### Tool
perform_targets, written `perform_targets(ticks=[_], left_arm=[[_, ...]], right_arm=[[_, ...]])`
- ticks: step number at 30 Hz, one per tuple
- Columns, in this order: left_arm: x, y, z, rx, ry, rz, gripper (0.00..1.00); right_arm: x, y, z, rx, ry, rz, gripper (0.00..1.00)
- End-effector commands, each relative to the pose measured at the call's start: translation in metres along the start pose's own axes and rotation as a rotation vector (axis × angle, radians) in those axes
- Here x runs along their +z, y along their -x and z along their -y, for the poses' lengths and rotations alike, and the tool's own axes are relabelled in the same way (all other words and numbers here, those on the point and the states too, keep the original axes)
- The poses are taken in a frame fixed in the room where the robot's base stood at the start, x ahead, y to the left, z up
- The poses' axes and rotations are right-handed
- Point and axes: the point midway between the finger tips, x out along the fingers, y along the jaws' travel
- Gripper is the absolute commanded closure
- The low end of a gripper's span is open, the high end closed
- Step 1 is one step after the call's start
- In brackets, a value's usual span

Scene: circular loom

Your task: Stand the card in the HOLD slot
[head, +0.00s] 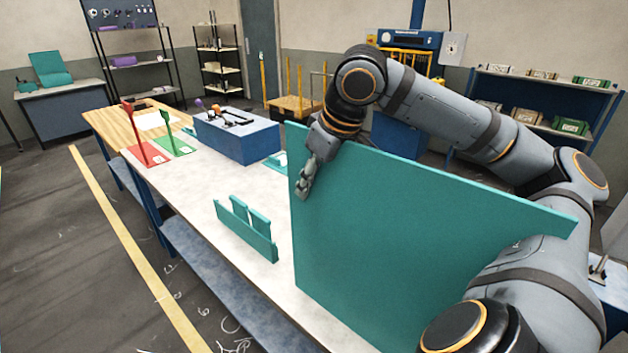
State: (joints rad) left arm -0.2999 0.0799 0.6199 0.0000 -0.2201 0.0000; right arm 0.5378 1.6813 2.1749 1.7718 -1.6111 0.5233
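My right gripper (307,178) points down at the left edge of a large upright teal panel (400,235). Its fingers look close together, but whether they grip anything is not clear. A low teal rack (246,236) with upright tabs stands on the white table, left of the panel. A red upright marker (134,124) on a red mat and a green upright marker (165,125) on a green mat stand near the table's far left. I cannot make out a HOLD label or tell which thing is the card. My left gripper is out of view.
A blue box (237,143) with dark tools on top sits on the white table (215,180) behind the rack. The large panel hides much of the table's right side. The tabletop between the mats and the rack is clear. Shelves stand along the walls.

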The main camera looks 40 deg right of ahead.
Motion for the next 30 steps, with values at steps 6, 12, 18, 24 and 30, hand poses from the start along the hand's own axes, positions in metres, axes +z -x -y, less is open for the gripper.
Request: perform_targets(ticks=[6, 12, 18, 24, 30], left_arm=[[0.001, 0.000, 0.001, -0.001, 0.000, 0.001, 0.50], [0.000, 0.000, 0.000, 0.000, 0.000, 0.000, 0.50], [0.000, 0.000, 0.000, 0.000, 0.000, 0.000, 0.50], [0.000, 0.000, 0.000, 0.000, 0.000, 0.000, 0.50], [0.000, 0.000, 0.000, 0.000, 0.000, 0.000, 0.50]], right_arm=[[0.000, 0.003, -0.001, 0.004, 0.000, 0.001, 0.61], [0.000, 0.025, -0.002, 0.009, -0.003, 0.001, 0.61], [0.000, 0.068, -0.002, 0.009, -0.004, -0.001, 0.61], [0.000, 0.104, -0.001, 0.005, -0.003, -0.002, 0.61], [0.000, 0.120, 0.000, 0.001, -0.001, -0.001, 0.61]])
